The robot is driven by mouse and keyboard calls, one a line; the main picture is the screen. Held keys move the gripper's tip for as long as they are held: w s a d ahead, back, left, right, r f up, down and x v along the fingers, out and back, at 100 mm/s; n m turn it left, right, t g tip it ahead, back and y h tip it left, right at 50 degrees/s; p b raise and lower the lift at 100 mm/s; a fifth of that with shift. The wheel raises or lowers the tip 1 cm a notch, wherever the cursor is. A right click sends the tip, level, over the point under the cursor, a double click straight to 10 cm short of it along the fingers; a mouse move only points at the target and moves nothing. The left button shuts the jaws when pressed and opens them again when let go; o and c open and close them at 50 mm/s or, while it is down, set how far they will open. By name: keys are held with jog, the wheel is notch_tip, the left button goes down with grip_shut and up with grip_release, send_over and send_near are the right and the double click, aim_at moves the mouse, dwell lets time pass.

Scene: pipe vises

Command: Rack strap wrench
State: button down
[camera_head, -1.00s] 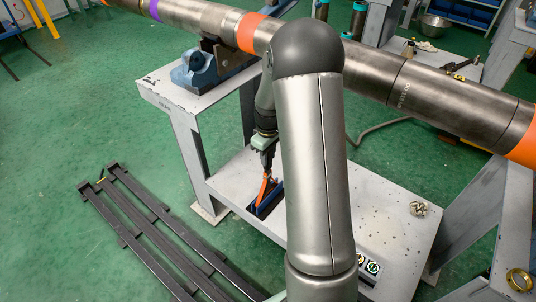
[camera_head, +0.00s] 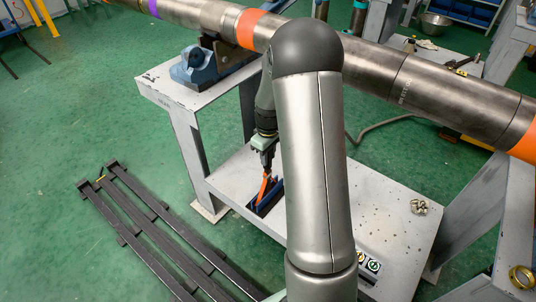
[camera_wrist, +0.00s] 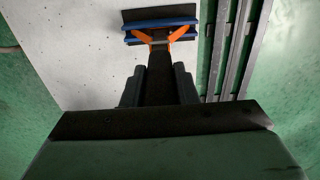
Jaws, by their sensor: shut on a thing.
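The strap wrench, with an orange part (camera_head: 264,190) below my gripper, is held at the lower shelf. In the wrist view its dark bar (camera_wrist: 160,75) runs between the fingers to a forked orange end (camera_wrist: 177,34). My gripper (camera_head: 268,170) is shut on it, pointing down; its fingers also show in the wrist view (camera_wrist: 158,88). A blue and black holder (camera_head: 270,203) sits on the shelf, and the orange part overlaps it in both views. I cannot tell whether the wrench rests on it. My arm hides some of the shelf to the right.
The grey bench's lower shelf (camera_head: 385,200) is mostly clear, with a small metal fitting (camera_head: 419,207) at right. A long pipe (camera_head: 440,90) crosses above, past a blue vise (camera_head: 198,66). A dark slatted rack (camera_head: 160,235) lies on the green floor at left.

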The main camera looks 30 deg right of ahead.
jog(key=shift+f+b, duration=0.3)
jog(key=shift+f, duration=0.35)
dwell(0.9)
jog(key=c, duration=1.1)
grip_release()
jog(key=shift+o, duration=0.2)
notch_tip(320, 180, up, 17)
jog(key=p, duration=0.4)
jog(key=shift+r, duration=0.2)
jog(key=shift+s, duration=0.1)
